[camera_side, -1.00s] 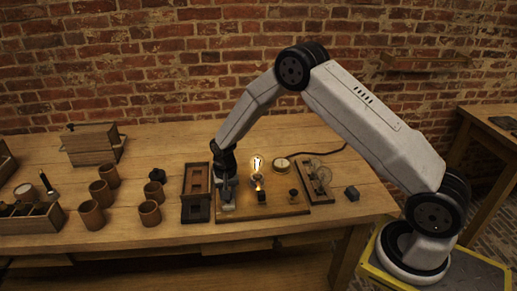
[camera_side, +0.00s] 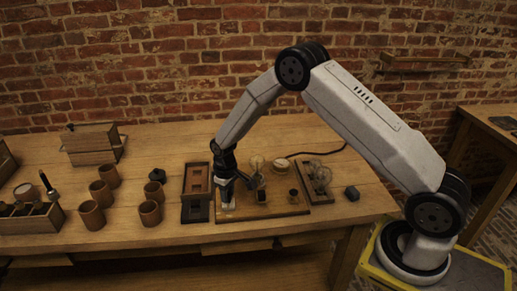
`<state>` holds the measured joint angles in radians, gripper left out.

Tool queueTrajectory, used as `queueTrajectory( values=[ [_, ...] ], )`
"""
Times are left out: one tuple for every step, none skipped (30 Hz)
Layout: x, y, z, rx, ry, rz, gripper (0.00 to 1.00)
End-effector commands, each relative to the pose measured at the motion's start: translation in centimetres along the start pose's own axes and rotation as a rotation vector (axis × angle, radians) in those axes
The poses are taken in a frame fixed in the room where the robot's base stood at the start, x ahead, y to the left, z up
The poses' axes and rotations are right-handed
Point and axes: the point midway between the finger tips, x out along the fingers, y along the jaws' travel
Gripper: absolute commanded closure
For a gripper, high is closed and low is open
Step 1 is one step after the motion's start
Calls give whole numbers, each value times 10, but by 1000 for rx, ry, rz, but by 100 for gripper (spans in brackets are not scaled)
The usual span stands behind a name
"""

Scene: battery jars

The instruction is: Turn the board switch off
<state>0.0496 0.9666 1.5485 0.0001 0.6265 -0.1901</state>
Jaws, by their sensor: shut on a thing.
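The wooden board (camera_side: 285,211) lies on the workbench, with a glass bulb (camera_side: 257,165) standing on it. The bulb is dark. My gripper (camera_side: 244,183) is low over the left part of the board, just left of the bulb, and shut on the board switch. The switch is small and mostly hidden by the dark fingers, so its exact position is hard to see.
A dark wooden rack (camera_side: 196,213) stands close left of the board. Several brown jars (camera_side: 151,213) and a divided crate (camera_side: 32,222) are further left.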

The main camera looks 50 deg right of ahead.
Motion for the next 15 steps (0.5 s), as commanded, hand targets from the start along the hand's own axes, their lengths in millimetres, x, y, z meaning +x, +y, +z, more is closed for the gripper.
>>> queueTrajectory(
  values=[
    [0, 0, 0, -20, -1, 0, 100],
    [0, 0, 0, -29, -1, 0, 100],
    [0, 0, 0, -42, -1, 0, 100],
    [0, 0, 0, -49, -1, 0, 100],
    [0, 0, 0, -55, -1, 0, 100],
    [0, 0, 0, -61, -1, 0, 100],
    [0, 0, 0, -65, -1, 0, 100],
    [0, 0, 0, -69, -1, 0, 100],
    [0, 0, 0, -72, -1, 0, 100],
    [0, 0, 0, -73, -1, 0, 100],
    [0, 0, 0, -74, -1, 0, 100],
    [0, 0, 0, -74, -1, 0, 100],
    [0, 0, 0, -74, -1, 0, 100],
    [0, 0, 0, -74, -1, 0, 100],
    [0, 0, 0, -74, -1, 0, 100]
  ],
)
